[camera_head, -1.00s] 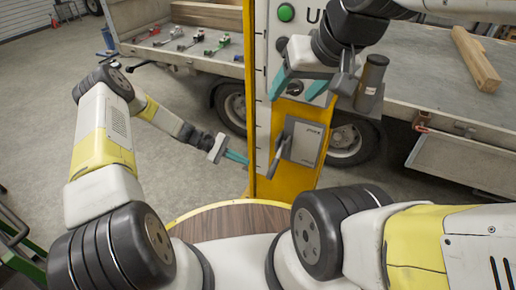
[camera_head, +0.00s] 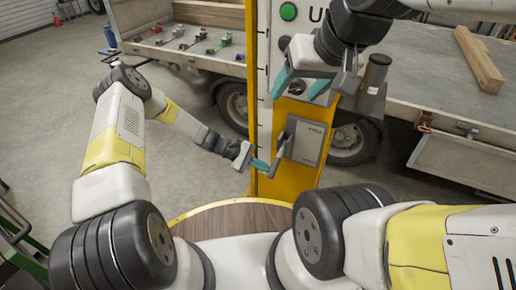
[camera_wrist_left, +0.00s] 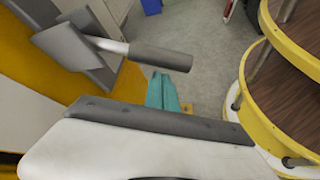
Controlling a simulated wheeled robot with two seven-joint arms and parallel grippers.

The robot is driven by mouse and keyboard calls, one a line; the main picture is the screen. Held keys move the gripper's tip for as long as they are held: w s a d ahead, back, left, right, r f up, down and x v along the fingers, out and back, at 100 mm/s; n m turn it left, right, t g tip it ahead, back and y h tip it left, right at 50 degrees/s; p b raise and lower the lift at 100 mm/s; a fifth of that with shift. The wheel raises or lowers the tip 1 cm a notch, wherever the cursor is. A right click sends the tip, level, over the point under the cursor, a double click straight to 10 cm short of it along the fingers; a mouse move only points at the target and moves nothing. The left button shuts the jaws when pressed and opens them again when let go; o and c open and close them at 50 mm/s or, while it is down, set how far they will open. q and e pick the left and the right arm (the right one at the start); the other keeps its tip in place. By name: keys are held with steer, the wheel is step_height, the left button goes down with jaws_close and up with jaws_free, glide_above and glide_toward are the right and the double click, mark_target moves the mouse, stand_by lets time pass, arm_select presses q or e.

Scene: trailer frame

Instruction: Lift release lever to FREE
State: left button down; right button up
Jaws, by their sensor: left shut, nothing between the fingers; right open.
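The release lever (camera_head: 283,153) has a dark grip and sits on a grey plate (camera_head: 305,141) on the yellow post. In the left wrist view the lever's grip (camera_wrist_left: 147,55) points right, just beyond my left fingertips. My left gripper (camera_head: 261,166) is shut and empty, its teal fingers close beside the lever's lower end. It also shows in the left wrist view (camera_wrist_left: 163,92). I cannot tell whether fingers and grip touch. My right gripper (camera_head: 304,90) is open and empty in front of the control panel, above the lever. Lettering on the plate is too small to read.
A trailer bed (camera_head: 160,45) with several small clamps stands behind left. Another bed with a wooden beam (camera_head: 478,58) is at right.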

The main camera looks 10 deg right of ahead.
arm_select(q)
steer(key=shift+s+r, duration=0.2)
steer(key=shift+r, duration=0.1)
steer(key=shift+a+r, duration=0.1)
steer(key=shift+r, duration=0.05)
step_height(320, 180, up, 11)
steer(key=n+g+y, duration=0.3)
steer(key=n+g, duration=0.1)
steer(key=n, duration=0.1)
steer(key=shift+s+a, duration=0.2)
steer(key=shift+s, duration=0.1)
stand_by(0.8)
steer(key=shift+w+d+r+g, duration=0.1)
steer(key=shift+r+g, duration=0.1)
steer(key=shift+g, duration=0.1)
